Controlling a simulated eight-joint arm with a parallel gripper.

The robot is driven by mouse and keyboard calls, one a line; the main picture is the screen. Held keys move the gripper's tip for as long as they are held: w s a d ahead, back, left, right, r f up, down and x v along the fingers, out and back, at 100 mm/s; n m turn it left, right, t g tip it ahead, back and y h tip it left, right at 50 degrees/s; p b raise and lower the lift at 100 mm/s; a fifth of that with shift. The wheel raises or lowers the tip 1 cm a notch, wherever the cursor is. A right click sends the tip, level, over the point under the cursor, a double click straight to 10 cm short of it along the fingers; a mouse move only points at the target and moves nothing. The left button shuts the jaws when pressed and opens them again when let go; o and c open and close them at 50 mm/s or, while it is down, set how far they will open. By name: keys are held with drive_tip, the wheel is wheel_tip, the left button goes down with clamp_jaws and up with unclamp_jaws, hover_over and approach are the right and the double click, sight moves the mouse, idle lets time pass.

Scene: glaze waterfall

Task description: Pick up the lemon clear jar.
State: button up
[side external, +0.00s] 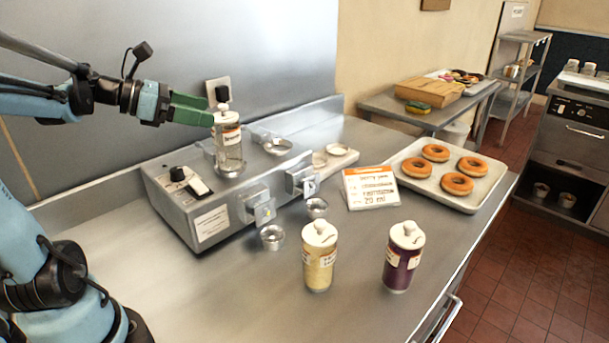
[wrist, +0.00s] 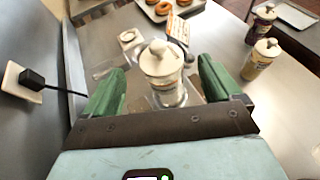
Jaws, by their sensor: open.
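A clear jar (side external: 229,150) with a white lid and an orange-and-white label stands upright on the steel machine. It also shows in the wrist view (wrist: 163,84), between my green fingers with gaps on both sides. My gripper (side external: 205,108) is open and empty, its fingertips close by the jar's upper part; I cannot tell how far they reach around it. A yellow jar (side external: 319,265) and a purple jar (side external: 403,264), both white-lidded, stand upright on the counter, well away from my gripper. The label words are too small to read surely, so I cannot tell which jar is lemon.
The steel machine (side external: 206,222) has several small metal cups around it. A printed card (side external: 371,188) and a tray (side external: 468,198) of donuts lie to the right. A wall outlet with a black plug (side external: 221,93) is behind the clear jar.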

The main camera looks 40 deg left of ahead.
sight(233, 124)
drive_tip(key=x, duration=0.5)
drive_tip(key=f+x, duration=0.1)
drive_tip(key=x, duration=0.2)
drive_tip(key=shift+s+f, duration=0.15)
drive_tip(key=shift+s, duration=0.05)
drive_tip(key=shift+c, duration=0.3)
clamp_jaws()
